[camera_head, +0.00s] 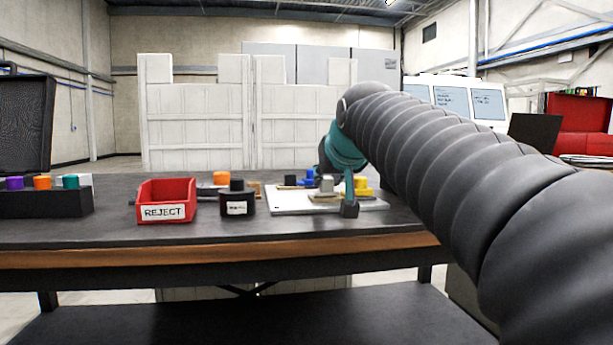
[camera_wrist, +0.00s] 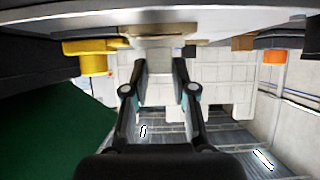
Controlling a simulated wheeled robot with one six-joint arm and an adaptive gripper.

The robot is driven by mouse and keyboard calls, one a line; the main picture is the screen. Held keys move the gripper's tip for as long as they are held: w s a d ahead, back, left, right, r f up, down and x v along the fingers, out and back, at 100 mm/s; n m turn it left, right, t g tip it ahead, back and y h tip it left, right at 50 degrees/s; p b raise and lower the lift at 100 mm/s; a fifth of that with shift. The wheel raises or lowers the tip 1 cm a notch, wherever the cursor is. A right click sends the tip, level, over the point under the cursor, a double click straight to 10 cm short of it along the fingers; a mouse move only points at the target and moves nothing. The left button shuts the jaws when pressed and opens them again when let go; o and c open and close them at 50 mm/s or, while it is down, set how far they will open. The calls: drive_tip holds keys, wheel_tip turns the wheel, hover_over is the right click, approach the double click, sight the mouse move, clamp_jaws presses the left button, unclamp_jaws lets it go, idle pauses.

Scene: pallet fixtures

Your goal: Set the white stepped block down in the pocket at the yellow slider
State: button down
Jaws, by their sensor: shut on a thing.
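My gripper (camera_head: 349,208) is low over the right part of the white fixture plate (camera_head: 285,207), just left of the yellow slider (camera_head: 362,188). In the wrist view my gripper (camera_wrist: 160,72) has its fingers closed around a pale grey-white block (camera_wrist: 160,62), which I take to be the white stepped block. Its steps cannot be made out. The yellow slider (camera_wrist: 95,60) is to the left there, apart from the fingers. A tan piece (camera_wrist: 158,42) lies just beyond the fingertips. The pocket is hidden, and I cannot tell whether the block touches its floor.
Grey (camera_head: 326,184) and blue (camera_head: 309,177) parts stand on the plate left of my gripper. A black pot (camera_head: 237,200) and a red REJECT bin (camera_head: 166,201) stand further left. A dark rack (camera_head: 50,203) with coloured knobs is at the far left. The table's front strip is clear.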

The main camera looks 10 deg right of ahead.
drive_tip(key=shift+f+b, duration=0.4)
drive_tip(key=shift+f, duration=0.1)
idle(0.3)
drive_tip(key=shift+c, duration=2.3)
unclamp_jaws()
drive_tip(key=shift+r, duration=0.1)
wheel_tip(320, 180, up, 9)
drive_tip(key=p, duration=0.8)
